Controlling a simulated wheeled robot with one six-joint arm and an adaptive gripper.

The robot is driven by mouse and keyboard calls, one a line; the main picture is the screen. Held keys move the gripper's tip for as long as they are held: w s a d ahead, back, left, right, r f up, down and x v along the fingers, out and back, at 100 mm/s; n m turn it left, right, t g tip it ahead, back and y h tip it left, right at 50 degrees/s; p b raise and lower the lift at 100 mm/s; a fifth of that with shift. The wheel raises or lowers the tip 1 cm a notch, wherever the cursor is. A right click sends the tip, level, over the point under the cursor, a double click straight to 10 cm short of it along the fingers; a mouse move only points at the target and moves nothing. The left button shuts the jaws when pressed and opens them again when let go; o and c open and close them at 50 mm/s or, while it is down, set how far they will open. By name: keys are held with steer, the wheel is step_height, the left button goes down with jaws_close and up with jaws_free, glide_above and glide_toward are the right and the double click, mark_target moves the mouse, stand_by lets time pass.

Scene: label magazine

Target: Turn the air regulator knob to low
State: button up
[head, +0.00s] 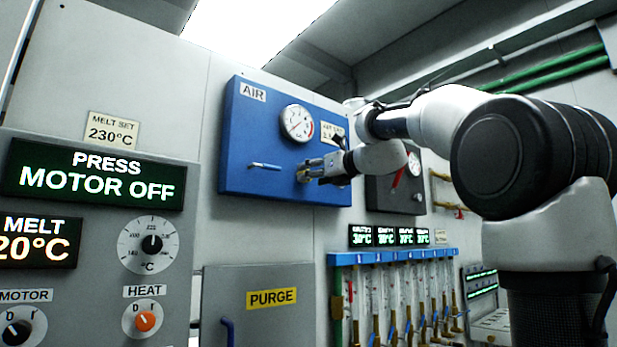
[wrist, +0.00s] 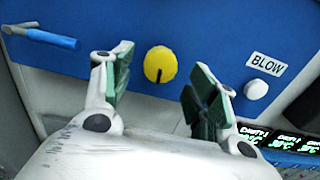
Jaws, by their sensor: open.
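The air regulator knob (wrist: 160,64) is a round yellow knob with a dark slot mark, on the blue AIR panel (head: 240,140). In the wrist view it sits between and just beyond the open fingers of my gripper (wrist: 160,95), apart from both. In the head view my gripper (head: 306,172) is at the lower part of the panel and hides most of the knob. A white pressure gauge (head: 297,123) is above the gripper.
A blue lever handle (head: 264,166) is left of the gripper; it also shows in the wrist view (wrist: 45,37). A white button (wrist: 256,90) under a BLOW label (wrist: 267,65) is at right. A grey PURGE box (head: 260,305) and blue-topped flow tubes (head: 390,257) stand below.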

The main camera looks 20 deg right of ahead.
steer(key=x, duration=0.2)
steer(key=shift+w+a, duration=0.15)
steer(key=shift+w, duration=0.2)
steer(key=c, duration=1)
steer(key=shift+n, duration=0.3)
